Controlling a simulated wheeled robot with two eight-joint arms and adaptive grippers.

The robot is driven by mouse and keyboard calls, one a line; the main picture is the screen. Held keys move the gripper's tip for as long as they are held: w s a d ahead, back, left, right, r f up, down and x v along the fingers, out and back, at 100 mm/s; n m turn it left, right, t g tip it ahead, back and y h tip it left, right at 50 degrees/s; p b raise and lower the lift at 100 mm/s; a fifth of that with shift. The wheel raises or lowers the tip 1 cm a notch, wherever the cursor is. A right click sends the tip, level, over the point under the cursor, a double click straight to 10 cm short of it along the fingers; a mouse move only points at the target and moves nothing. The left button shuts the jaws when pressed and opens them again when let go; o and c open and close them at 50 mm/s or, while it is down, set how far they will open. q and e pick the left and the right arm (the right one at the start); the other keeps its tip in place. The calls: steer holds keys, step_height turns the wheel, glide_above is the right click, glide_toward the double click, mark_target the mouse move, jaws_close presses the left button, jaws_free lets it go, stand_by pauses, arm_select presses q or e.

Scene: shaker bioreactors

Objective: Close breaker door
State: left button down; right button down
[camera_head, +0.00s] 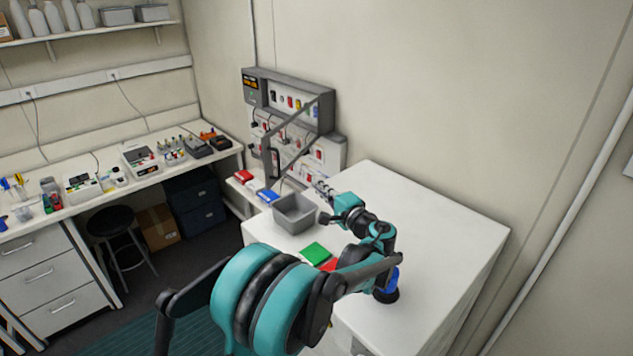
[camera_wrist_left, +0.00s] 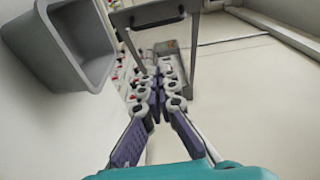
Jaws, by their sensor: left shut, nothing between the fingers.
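The grey breaker box (camera_head: 247,97) is mounted on the wall at the back, with coloured switches inside. My right gripper is not seen.
A grey open bin (camera_head: 294,214) stands on the white table (camera_head: 440,215) close to my left gripper. Green (camera_head: 316,252), red and blue items lie near it. The table's right part is mostly clear. A lab bench (camera_head: 130,185) with equipment and a stool (camera_head: 112,222) are at the left.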

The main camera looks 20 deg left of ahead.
arm_select(q)
steer(key=w+a+p, duration=0.2)
steer(key=w+a, duration=0.2)
steer(key=a, duration=0.8)
steer(key=shift+a, duration=0.25)
